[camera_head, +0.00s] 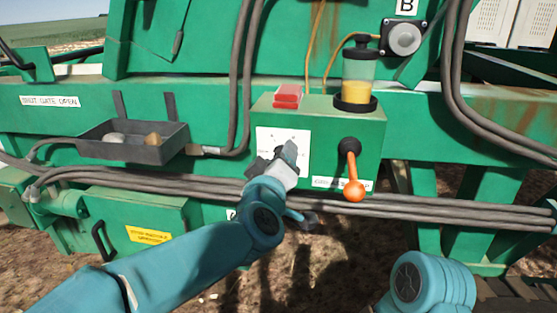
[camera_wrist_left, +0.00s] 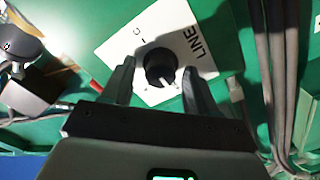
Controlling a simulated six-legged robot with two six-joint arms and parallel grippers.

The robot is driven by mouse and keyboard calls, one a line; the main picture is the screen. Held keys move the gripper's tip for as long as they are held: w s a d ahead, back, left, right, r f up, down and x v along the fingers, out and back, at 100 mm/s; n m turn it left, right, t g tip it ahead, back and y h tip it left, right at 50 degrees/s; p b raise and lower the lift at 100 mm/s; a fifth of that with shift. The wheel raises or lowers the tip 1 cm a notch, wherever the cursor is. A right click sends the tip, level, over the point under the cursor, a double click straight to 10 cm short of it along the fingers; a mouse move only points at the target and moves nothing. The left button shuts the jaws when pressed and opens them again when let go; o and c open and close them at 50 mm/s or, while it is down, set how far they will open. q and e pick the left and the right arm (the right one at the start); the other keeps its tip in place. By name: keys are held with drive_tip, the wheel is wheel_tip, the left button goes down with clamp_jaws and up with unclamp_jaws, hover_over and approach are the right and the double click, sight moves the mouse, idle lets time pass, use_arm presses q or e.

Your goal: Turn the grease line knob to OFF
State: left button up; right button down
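The grease line knob (camera_wrist_left: 160,66) is round and black with a white pointer mark, on a white label plate (camera_wrist_left: 178,28) where "LINE" can be read. In the head view the plate (camera_head: 267,138) is on the front of a green box, and my left gripper (camera_head: 280,155) largely hides the knob. In the wrist view my left gripper (camera_wrist_left: 158,68) is open, with one dark finger on each side of the knob and visible gaps. Whether the fingertips reach past its face I cannot tell. My right gripper is out of view.
An orange-ended lever (camera_head: 354,190) hangs right of the plate. A red block (camera_head: 288,95) and a grease reservoir (camera_head: 358,90) stand on the box. A grey tray (camera_head: 130,150) is at the left. Cables (camera_head: 430,205) run below the box.

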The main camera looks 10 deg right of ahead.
use_arm(q)
drive_tip(key=b+v, duration=0.1)
drive_tip(key=v, duration=1.5)
drive_tip(key=shift+s, duration=0.2)
